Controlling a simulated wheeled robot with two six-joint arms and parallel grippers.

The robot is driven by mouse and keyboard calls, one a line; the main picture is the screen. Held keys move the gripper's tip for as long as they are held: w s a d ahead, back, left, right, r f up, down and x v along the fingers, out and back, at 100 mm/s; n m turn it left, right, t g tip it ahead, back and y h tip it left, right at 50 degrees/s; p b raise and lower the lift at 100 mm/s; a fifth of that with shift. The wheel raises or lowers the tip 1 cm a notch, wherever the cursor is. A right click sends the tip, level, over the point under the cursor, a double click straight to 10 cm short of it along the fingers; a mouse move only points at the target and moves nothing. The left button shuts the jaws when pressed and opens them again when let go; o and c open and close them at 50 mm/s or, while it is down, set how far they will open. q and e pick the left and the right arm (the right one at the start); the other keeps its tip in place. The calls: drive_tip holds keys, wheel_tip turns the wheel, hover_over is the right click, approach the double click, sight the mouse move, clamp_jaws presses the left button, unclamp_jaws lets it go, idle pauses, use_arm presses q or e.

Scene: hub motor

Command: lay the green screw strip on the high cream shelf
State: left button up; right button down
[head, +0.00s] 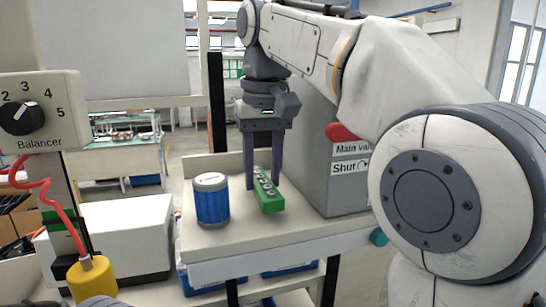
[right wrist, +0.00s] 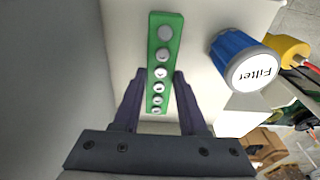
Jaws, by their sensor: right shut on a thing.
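The green screw strip (head: 268,192), a green bar with a row of grey screw heads, is between the fingers of my right gripper (head: 263,185). In the right wrist view the strip (right wrist: 152,85) runs lengthwise between the two dark fingers (right wrist: 158,75), which are shut on it. It is over the cream shelf (head: 235,238), low at its surface; I cannot tell whether it touches. The strip's far end is partly hidden by the fingers. My left gripper is not in view.
A blue filter can (head: 211,200) stands on the shelf just left of the strip. A grey box with a red knob (head: 341,132) stands close on the right. The shelf's front strip is clear. A balancer panel (head: 40,112) and yellow weight (head: 92,279) are at left.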

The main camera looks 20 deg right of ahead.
drive_tip(key=shift+f, duration=0.4)
drive_tip(key=shift+f+b, duration=0.45)
drive_tip(key=shift+f, duration=0.1)
drive_tip(key=shift+c, duration=1.8)
unclamp_jaws()
